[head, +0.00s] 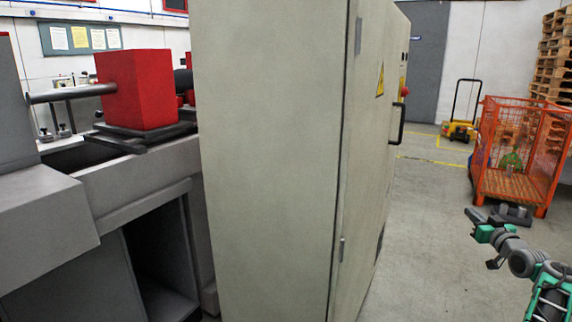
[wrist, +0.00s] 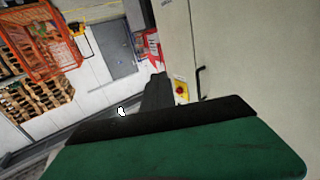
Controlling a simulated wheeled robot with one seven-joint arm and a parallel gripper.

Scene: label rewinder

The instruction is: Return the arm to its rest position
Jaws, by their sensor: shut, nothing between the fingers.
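My arm (head: 520,260), grey and green, reaches in from the lower right edge of the head view, over the open floor. My gripper (head: 476,216) is at its end, right of the tall beige cabinet and apart from it. In the wrist view my gripper (wrist: 156,93) shows as dark fingers beyond a black and green housing. The fingers are shut with nothing held. Most of the arm is outside the head view.
The beige cabinet (head: 270,160) fills the middle, with a black handle (head: 398,122) on its right side. A grey machine with a red block (head: 136,90) stands left. Floor between is clear.

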